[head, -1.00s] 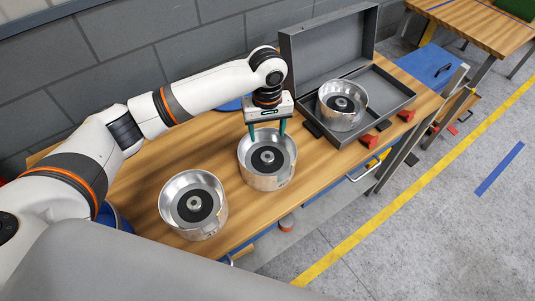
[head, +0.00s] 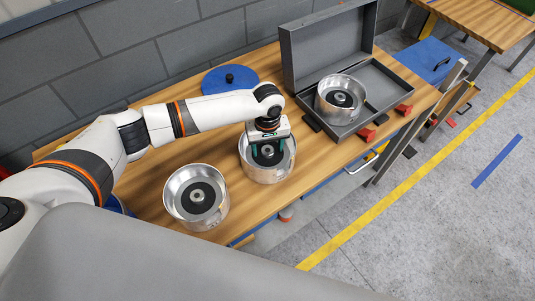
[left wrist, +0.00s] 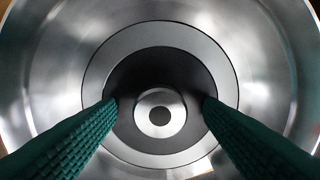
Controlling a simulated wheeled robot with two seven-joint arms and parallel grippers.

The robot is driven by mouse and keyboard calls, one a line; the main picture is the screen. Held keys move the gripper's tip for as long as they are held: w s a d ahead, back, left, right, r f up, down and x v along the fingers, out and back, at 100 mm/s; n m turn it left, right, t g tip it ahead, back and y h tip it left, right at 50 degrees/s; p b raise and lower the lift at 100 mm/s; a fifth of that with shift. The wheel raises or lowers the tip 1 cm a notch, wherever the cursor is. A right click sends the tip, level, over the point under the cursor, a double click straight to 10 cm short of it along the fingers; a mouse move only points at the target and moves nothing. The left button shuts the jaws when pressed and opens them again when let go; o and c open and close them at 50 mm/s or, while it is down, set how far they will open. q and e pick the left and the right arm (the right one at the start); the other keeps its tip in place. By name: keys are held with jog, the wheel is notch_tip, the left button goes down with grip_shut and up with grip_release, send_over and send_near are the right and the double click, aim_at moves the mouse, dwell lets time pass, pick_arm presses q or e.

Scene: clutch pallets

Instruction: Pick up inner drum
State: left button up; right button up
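A silver, bowl-like drum (head: 264,177) stands upright on the wooden bench, with a dark disc and a small metal hub inside. My left gripper (head: 267,153) points down into it, fingers inside the rim. In the left wrist view, the green fingers (left wrist: 160,104) are apart, on either side of the round metal hub (left wrist: 160,116), over the dark centre. The drum's shiny wall (left wrist: 48,65) surrounds them. Whether the fingertips touch anything is unclear. A similar drum (head: 203,229) stands to the left, and another (head: 340,117) sits in the grey case (head: 385,111). My right gripper is out of view.
The open grey case lies right of the middle drum, its lid (head: 330,47) raised at the back. A blue round lid (head: 229,78) with a dark knob lies behind on the bench (head: 165,110). A brick wall stands behind.

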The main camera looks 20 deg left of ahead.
pick_arm(q)
grip_shut()
jog(key=shift+w+r, duration=0.2)
jog(key=shift+r, duration=0.05)
